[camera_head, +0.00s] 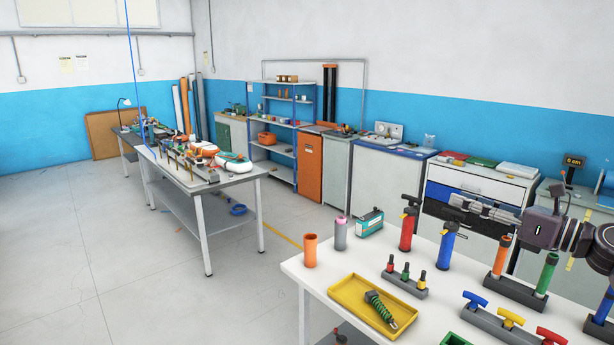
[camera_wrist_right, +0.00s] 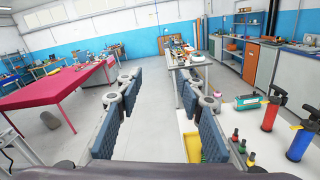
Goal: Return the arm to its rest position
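My right gripper (camera_head: 458,206) reaches in from the right of the head view, above the white table (camera_head: 292,268). Its fingers point left over the upright pumps. In the wrist view the right gripper (camera_wrist_right: 158,92) has its blue-padded fingers spread wide, with nothing between them. A red pump (camera_head: 407,230) and a blue pump (camera_head: 446,246) stand on the table below and left of it. My left gripper is not in view.
The white table also holds a yellow tray (camera_head: 345,302) with a green coiled item (camera_head: 378,307), an orange cup (camera_head: 310,251), a bottle (camera_head: 340,235) and a teal box (camera_head: 369,222). A grey workbench (camera_head: 240,180) stands behind. Open floor (camera_head: 120,250) lies to the left.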

